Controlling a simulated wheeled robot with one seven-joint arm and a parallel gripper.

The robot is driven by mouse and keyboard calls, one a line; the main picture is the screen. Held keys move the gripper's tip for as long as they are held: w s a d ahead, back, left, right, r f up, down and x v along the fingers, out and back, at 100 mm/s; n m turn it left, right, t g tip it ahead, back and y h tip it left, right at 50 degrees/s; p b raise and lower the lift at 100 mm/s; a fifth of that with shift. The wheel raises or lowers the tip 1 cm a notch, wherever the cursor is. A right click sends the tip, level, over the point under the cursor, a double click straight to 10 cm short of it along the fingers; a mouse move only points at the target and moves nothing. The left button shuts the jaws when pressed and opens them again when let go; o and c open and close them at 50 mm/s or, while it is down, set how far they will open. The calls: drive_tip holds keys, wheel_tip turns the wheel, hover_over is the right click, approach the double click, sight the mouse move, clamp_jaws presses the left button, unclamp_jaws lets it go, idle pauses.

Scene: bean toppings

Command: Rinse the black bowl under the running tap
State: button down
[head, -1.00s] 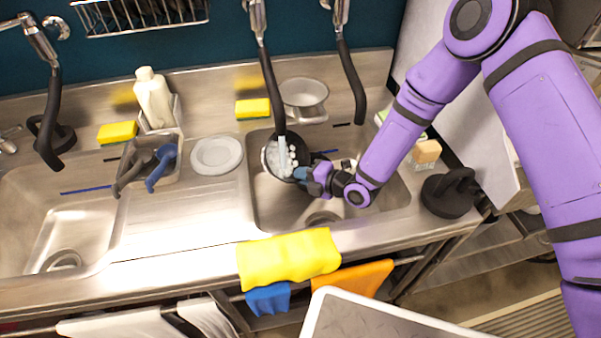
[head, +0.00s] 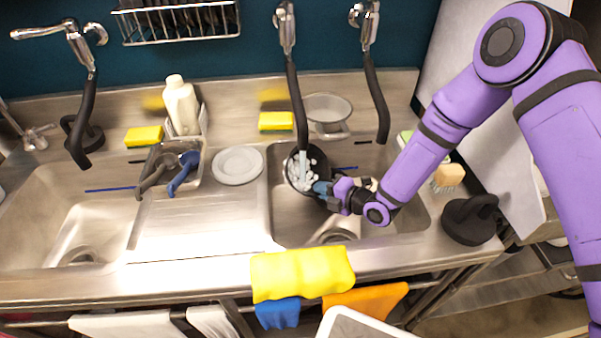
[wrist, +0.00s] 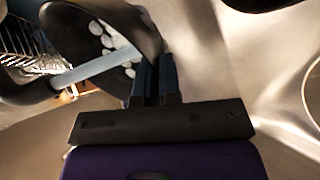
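The black bowl (head: 294,183) is tilted under the middle tap (head: 298,107) in the right sink basin (head: 282,230). A pale blue stream of water (head: 303,166) falls from the tap into it, and white foam-like blobs (head: 299,178) lie inside. My gripper (head: 325,189) is shut on the bowl's right rim. In the wrist view the two fingers (wrist: 153,80) are close together at the edge of the bowl (wrist: 85,15), with the stream (wrist: 98,68) crossing in front of its inside. The bowl's underside is hidden.
A wooden-topped brush (head: 449,175) and black plunger-like object (head: 469,219) are at right. A yellow cloth (head: 302,273) hangs over the front edge.

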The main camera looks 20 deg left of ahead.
drive_tip(key=shift+s, duration=0.25)
drive_tip(key=shift+w, duration=0.2)
drive_tip(key=shift+w+d, duration=0.1)
drive_tip(key=shift+w, duration=0.2)
drive_tip(key=shift+s, duration=0.15)
drive_tip(key=shift+s, duration=0.35)
idle(0.4)
